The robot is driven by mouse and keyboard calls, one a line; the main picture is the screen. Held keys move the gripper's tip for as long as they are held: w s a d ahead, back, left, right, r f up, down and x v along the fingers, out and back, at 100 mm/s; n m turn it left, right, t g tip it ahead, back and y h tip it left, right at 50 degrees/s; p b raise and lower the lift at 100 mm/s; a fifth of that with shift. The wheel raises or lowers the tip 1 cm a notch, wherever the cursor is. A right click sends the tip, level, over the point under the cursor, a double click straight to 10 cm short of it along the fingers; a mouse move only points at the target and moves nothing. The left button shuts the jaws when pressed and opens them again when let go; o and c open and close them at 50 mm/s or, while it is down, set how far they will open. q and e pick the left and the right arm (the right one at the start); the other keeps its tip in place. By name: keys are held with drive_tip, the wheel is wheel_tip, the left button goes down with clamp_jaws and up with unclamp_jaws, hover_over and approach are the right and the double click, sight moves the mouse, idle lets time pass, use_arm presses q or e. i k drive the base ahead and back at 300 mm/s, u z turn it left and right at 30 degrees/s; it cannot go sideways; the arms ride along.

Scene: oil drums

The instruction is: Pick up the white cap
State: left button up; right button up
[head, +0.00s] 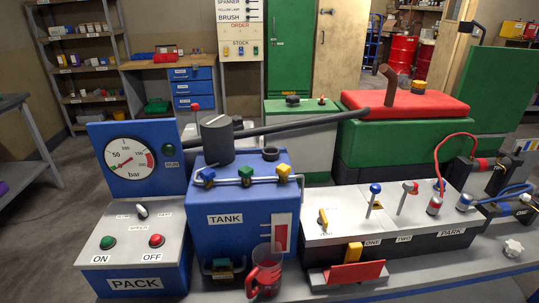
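A small white cap (514,248), lobed like a knob, lies on the grey bench top at the far right of the head view. Nothing touches it from above, and bare bench surrounds it. The blue tank (229,239) stands left of the middle, with a black ring-shaped neck (270,153) on its top. Neither of my grippers shows in the head view.
The lever panel (340,215), a red tray (353,273) and battery-like blocks with red and blue cables (440,150) stand left of and behind the cap. The blue pack (140,250) is at left.

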sight(512, 248)
drive_tip(key=z, duration=1.75)
